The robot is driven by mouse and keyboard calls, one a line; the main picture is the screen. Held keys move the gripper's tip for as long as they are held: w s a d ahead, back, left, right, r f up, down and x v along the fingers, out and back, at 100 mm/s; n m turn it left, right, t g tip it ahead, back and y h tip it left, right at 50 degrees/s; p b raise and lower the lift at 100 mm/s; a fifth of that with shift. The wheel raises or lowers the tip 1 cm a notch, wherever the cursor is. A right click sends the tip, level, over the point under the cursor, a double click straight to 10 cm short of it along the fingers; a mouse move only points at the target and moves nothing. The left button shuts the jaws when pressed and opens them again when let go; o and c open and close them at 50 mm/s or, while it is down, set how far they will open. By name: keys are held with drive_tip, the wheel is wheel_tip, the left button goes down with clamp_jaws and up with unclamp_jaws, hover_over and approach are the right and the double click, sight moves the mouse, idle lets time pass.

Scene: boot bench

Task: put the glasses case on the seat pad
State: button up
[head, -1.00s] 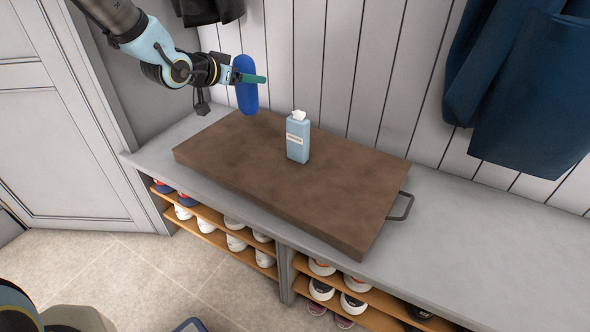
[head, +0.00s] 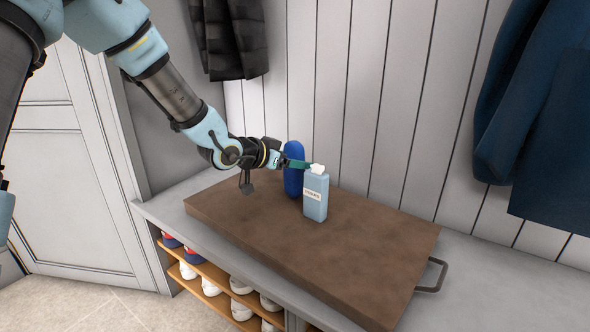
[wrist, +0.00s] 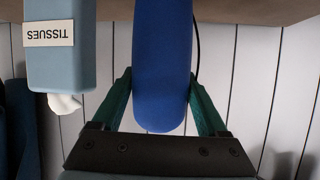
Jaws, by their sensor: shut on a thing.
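The blue glasses case (head: 293,172) is held upright by my gripper (head: 298,163). In the wrist view both green fingers (wrist: 160,105) press on the sides of the blue case (wrist: 162,60). The brown seat pad (head: 340,258) lies on the grey bench, and its brown surface also shows along the top of the wrist view (wrist: 250,12). The case is over the back part of the pad, just left of and behind the tissue pack. I cannot tell whether its lower end touches the pad.
A light blue tissues pack (head: 315,194) stands on the pad close beside the case; it also shows in the wrist view (wrist: 62,65). The pad's front and right are clear. A dark blue coat (head: 530,120) hangs at right. Shoes (head: 240,286) fill shelves below.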

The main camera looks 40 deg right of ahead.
drive_tip(key=shift+f, duration=0.35)
drive_tip(key=shift+f, duration=0.2)
drive_tip(key=o, duration=1.3)
drive_tip(key=shift+r, duration=0.15)
